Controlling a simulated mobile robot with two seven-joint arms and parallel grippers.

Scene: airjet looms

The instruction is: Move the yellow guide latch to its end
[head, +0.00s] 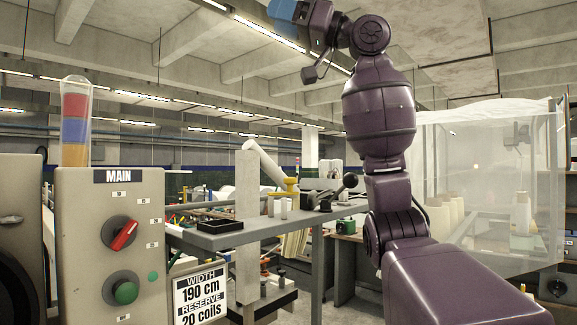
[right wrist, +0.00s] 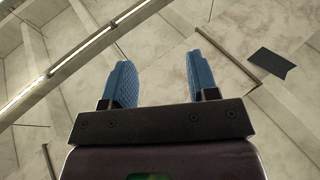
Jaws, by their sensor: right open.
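A small yellow part (head: 290,186), which looks like the guide latch, sits on the grey shelf (head: 240,237) beside pale cylinders. Its exact position along any travel is too small to tell. My right gripper (head: 284,10) is raised high near the top edge of the head view, far above and apart from the yellow part. In the right wrist view its two blue ridged fingers (right wrist: 162,78) stand apart with nothing between them, against the ceiling. My left gripper is not in view.
A control panel (head: 110,245) marked MAIN has a red switch (head: 123,235) and a green button (head: 124,292). A signal lamp (head: 75,120) stands on it. A dark-knobbed lever (head: 335,192) and a black tray (head: 220,226) are on the shelf. A translucent enclosure (head: 470,150) stands right.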

